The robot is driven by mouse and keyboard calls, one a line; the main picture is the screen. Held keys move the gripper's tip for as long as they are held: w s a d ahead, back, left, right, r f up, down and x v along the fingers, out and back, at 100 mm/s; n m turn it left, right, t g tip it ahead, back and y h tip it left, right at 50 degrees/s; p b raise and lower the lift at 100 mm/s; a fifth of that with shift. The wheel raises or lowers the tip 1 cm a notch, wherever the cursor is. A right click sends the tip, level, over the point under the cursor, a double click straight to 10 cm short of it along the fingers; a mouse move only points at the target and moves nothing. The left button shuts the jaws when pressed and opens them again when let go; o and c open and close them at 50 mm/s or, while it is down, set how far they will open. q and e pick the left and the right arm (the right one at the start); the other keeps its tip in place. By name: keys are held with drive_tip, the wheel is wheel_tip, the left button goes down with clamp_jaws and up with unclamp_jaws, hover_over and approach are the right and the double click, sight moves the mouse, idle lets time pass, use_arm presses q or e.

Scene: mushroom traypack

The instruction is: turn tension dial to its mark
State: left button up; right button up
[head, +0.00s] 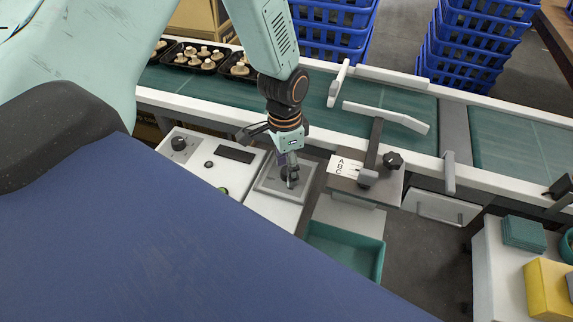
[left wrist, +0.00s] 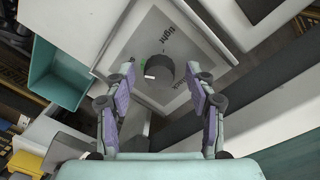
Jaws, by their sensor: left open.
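The tension dial (left wrist: 160,69) is a dark round knob with a short white pointer line on a light grey plate (left wrist: 122,63). The pointer does not line up with the green mark. My left gripper (head: 290,180) is open over the plate, and it largely hides the dial in the head view. In the left wrist view its two purple-padded fingers lie on either side of the dial, apart from it as far as I can see. My right gripper is not in view.
A control panel (head: 205,163) with a black knob (head: 179,143) stands left of the plate. A labelled A-B-C plate (head: 345,168) and black knob (head: 392,160) stand right. A teal bin (head: 345,250) is below. The green conveyor (head: 330,92) runs behind, carrying mushroom trays (head: 195,56).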

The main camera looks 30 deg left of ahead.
sight(285, 168)
use_arm(q)
wheel_tip(285, 168, up, 12)
drive_tip(key=shift+a, duration=0.3)
idle(0.4)
drive_tip(key=shift+w, duration=0.1)
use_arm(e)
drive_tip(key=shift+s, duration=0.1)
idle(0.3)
